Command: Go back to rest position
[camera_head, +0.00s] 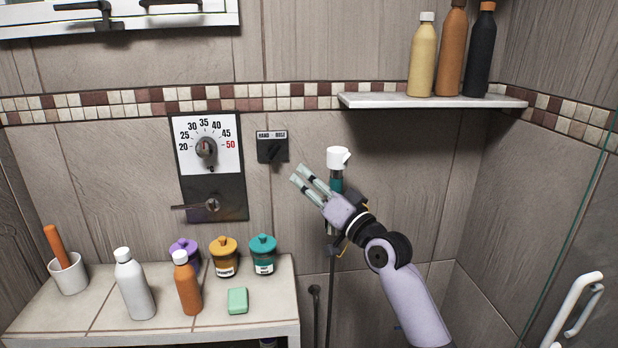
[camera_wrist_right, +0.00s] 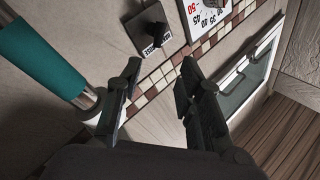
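My right gripper (camera_head: 309,183) is in front of the tiled wall, just left of the hand shower with a white head (camera_head: 338,158) and a teal handle. In the right wrist view its two dark fingers (camera_wrist_right: 158,95) are spread apart with nothing between them. The teal handle (camera_wrist_right: 38,55) shows at the left of that view, outside the fingers. My left gripper is not in either view.
A hand/hose selector (camera_head: 272,146) and a temperature dial (camera_head: 206,147) are on the wall to the left. A tiled bench (camera_head: 70,312) below holds bottles, jars, soap and a cup. A shelf (camera_head: 432,101) with 3 bottles is at upper right. A white handle (camera_head: 573,311) is at lower right.

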